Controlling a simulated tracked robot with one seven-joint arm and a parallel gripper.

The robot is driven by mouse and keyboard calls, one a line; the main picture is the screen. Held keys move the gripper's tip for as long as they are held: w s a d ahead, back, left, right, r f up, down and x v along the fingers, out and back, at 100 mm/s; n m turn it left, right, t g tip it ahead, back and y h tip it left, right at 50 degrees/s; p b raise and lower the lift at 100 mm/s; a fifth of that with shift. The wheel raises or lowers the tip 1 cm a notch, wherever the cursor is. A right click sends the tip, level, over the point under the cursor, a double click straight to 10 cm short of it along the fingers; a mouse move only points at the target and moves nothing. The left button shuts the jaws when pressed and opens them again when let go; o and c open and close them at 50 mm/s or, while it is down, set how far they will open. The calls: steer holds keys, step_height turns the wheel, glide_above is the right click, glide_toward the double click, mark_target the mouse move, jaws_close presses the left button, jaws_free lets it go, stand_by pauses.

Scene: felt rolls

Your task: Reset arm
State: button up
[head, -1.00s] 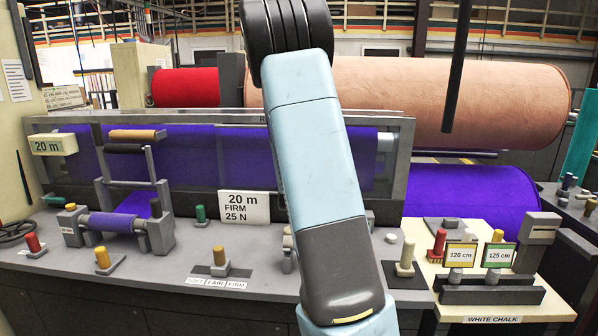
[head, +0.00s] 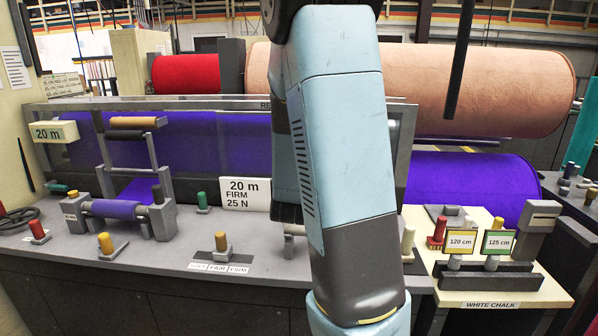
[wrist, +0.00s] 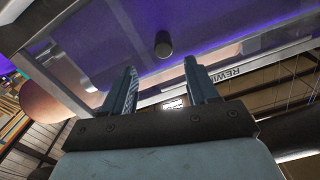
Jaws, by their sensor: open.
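My gripper (wrist: 162,82) shows in the wrist view with its two dark blue-grey fingers apart and nothing between them. Beyond the fingertips are a purple felt sheet and a grey frame rail (wrist: 80,98), seen at a tilt. A short dark cylinder (wrist: 163,44) shows against the purple, just past the fingers; I cannot tell the gap. In the head view my pale blue arm crosses the middle and hides part of the machine; the gripper itself is out of sight there.
A grey console (head: 150,258) with several coloured knobs spans the front. Purple felt (head: 190,150) runs behind its frame. A big peach roll (head: 510,90), a red roll (head: 185,74) and a purple roll (head: 475,185) lie behind. A cream side table (head: 455,291) holds 120 cm and 125 cm cards.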

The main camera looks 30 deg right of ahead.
stand_by(0.4)
steer(key=s+a+r+n+g+y, duration=0.25)
steer(key=s+a+y, duration=0.2)
steer(key=a, duration=0.35)
steer(key=s+a+r+n+g+y, duration=0.1)
steer(key=s+a+r+n+y, duration=0.25)
steer(key=a+y, duration=0.3)
steer(key=s+a+r+n+g, duration=0.1)
steer(key=s+a+n+g, duration=0.1)
steer(key=s, duration=0.7)
steer(key=s+a+r+n+g, duration=0.1)
steer(key=s+a+n+g, duration=0.1)
steer(key=s, duration=0.7)
steer(key=shift+s+a+r+g, duration=0.15)
steer(key=shift+s+a+g, duration=0.25)
steer(key=shift+a+g, duration=0.3)
